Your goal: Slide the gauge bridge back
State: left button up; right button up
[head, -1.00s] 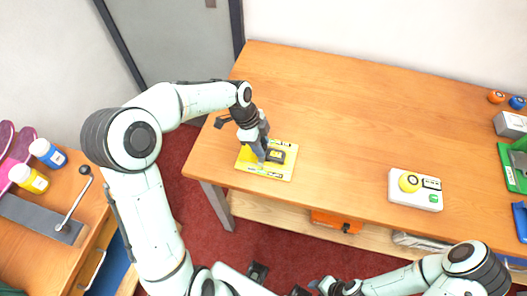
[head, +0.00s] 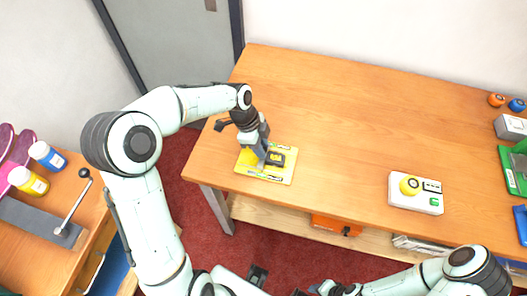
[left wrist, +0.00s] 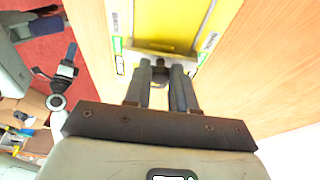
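A yellow gauge plate (head: 286,175) lies at the left front corner of the bench, with a dark block (head: 276,159) on it. My left gripper (left wrist: 161,70) points down at the plate. In the head view the fingers hide part of the bridge. My right gripper (head: 318,290) is only partly visible at the bottom edge.
Green and blue trays, a grey box (head: 511,126) and orange and blue rolls sit at the far right. The bench middle (head: 340,120) is clear. A side table with bottles stands left.

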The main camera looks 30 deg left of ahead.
pick_arm(q)
jog(key=shift+a, duration=0.15)
jog(key=shift+s+a, duration=0.15)
jog(key=shift+a, duration=0.4)
jog(key=shift+s+a, duration=0.15)
jog(key=shift+a, duration=0.4)
jog(key=o, duration=0.4)
jog(key=shift+o, duration=0.2)
jog(key=shift+r, duration=0.1)
